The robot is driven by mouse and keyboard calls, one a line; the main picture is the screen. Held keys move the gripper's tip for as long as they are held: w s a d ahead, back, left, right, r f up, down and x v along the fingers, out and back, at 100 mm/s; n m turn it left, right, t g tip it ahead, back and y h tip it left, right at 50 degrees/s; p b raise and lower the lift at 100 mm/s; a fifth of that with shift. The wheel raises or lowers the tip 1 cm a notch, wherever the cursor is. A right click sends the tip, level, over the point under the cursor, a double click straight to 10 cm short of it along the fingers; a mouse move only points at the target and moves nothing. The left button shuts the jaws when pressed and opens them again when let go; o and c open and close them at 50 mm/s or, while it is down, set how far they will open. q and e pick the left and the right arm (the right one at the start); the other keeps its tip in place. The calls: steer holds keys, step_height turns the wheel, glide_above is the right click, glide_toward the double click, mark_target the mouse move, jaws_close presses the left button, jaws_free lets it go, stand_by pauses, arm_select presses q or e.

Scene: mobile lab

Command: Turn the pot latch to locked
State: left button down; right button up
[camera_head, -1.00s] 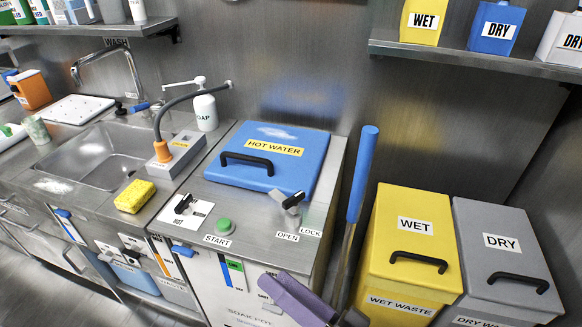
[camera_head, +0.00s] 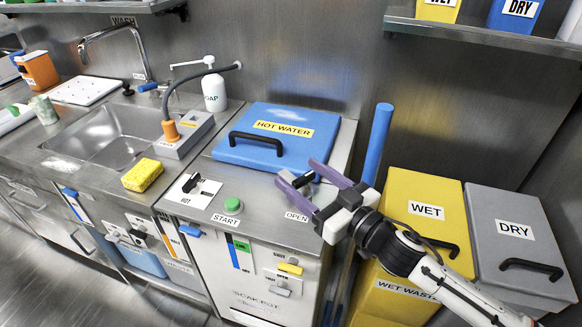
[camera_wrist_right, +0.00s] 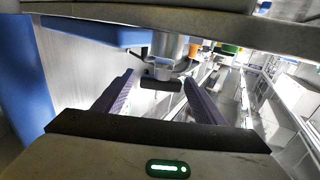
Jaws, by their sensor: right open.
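The soak pot has a blue lid (camera_head: 256,152) marked HOT WATER, which lies shut on the steel top. My right gripper (camera_head: 300,176) is open at the lid's front right corner, with its purple fingers around the pot latch. In the right wrist view the dark latch handle (camera_wrist_right: 162,85) and its grey metal mount lie between the open fingers (camera_wrist_right: 160,78), apparently without being gripped. In the head view the fingers largely hide the latch, so its exact angle is unclear. The OPEN label (camera_head: 296,216) shows; the LOCK label is hidden by my gripper. My left gripper is not in view.
A black dial (camera_head: 191,184) and green START button (camera_head: 232,205) are on the counter left of the latch. A blue upright handle (camera_head: 377,142) stands close behind my right gripper. Yellow WET (camera_head: 426,190) and grey DRY (camera_head: 513,205) bins stand at right. A sponge (camera_head: 142,175) lies by the sink.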

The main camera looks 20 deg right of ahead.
mark_target(293, 178)
steer(key=shift+x, duration=1.95)
steer(key=c, duration=1.5)
steer(key=shift+d+m+t+h, duration=0.1)
steer(key=shift+m+t+h, duration=0.3)
steer(key=shift+m+h, duration=0.65)
steer(key=shift+w+d+m+t+h+b, duration=0.15)
steer(key=shift+d+m+h+b, duration=0.1)
steer(key=shift+h, duration=0.35)
steer(key=shift+d+m+t+h+b, duration=0.15)
steer(key=shift+m+h+b, duration=0.1)
steer(key=shift+h, duration=0.3)
steer(key=o, duration=1.5)
steer(key=s, duration=0.3)
steer(key=s+d, duration=0.1)
steer(key=s, duration=0.6)
steer(key=shift+s+d, duration=0.1)
steer(key=shift+d, duration=0.25)
